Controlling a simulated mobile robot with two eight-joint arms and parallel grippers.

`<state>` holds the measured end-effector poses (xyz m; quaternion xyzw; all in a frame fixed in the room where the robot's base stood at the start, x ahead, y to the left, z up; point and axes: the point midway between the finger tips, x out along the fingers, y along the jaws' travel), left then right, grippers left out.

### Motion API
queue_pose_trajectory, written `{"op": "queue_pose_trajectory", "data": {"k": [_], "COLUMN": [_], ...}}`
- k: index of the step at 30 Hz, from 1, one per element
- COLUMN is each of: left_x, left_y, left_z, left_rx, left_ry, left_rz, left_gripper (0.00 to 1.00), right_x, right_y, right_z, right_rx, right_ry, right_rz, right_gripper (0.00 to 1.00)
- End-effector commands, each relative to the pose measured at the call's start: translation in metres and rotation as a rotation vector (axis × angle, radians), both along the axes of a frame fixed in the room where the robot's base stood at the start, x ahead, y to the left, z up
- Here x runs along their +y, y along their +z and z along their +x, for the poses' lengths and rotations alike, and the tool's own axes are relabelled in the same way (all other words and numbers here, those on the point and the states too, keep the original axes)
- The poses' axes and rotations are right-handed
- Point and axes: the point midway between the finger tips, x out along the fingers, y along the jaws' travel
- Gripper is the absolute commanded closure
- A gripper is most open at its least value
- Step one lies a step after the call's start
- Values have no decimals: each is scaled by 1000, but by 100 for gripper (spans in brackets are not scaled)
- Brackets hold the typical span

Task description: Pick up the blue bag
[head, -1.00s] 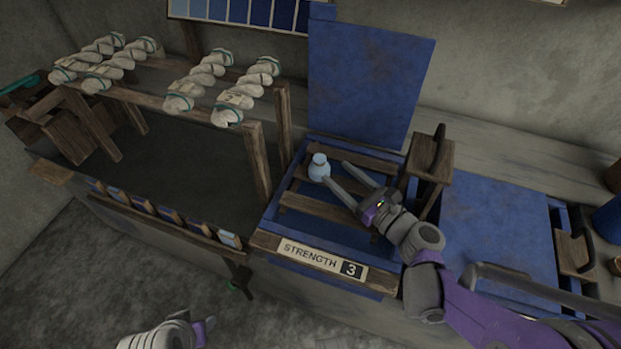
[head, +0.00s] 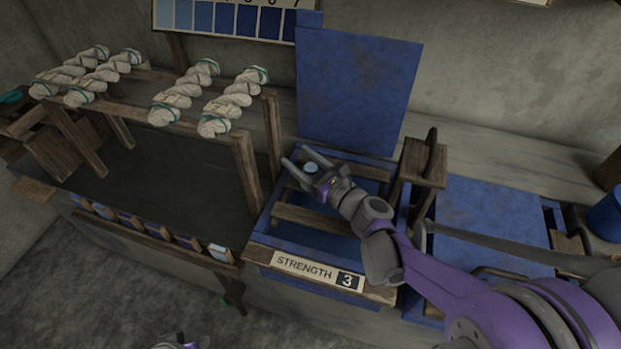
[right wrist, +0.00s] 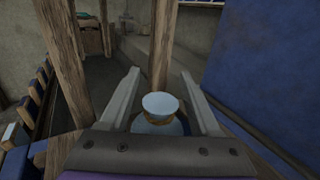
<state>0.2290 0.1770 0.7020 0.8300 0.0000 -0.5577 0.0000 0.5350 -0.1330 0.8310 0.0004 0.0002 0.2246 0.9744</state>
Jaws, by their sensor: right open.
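The small light-blue bag (head: 311,168) has a pale round top and stands at the slatted opening of the blue vat marked "STRENGTH 3". It also shows in the right wrist view (right wrist: 161,106), with a tan tie below its top. My right gripper (head: 298,157) is open, with its fingers reaching past the bag on either side. In the right wrist view the bag sits between the two fingers, close to the palm, and its lower part is hidden. Only a bit of my left arm's end (head: 181,342) shows at the bottom edge, and its fingers cannot be made out.
The raised blue lid (head: 358,90) stands behind the opening. A wooden post with a dark handle (head: 425,162) is just right of it. A wooden rack (head: 242,150) with several white yarn skeins (head: 232,100) stands left. Another vat's blue lid (head: 490,225) lies to the right.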

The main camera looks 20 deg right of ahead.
Motion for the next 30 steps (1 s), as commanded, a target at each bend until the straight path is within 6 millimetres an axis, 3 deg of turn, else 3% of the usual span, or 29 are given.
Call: {"op": "queue_pose_trajectory", "data": {"k": [5, 15, 30], "left_x": [0, 0, 0], "left_y": [1, 0, 3], "left_z": [0, 0, 0], "left_rx": [0, 0, -1], "left_ry": [0, 0, 0], "left_rz": [0, 0, 0], "left_gripper": [50, 50, 50], "right_x": [0, 0, -1], "right_y": [1, 0, 5], "right_z": [0, -1, -1], "right_rx": [0, 0, 0], "right_ry": [0, 0, 0], "right_rz": [-1, -1, -1], "right_gripper": [40, 100, 100]}}
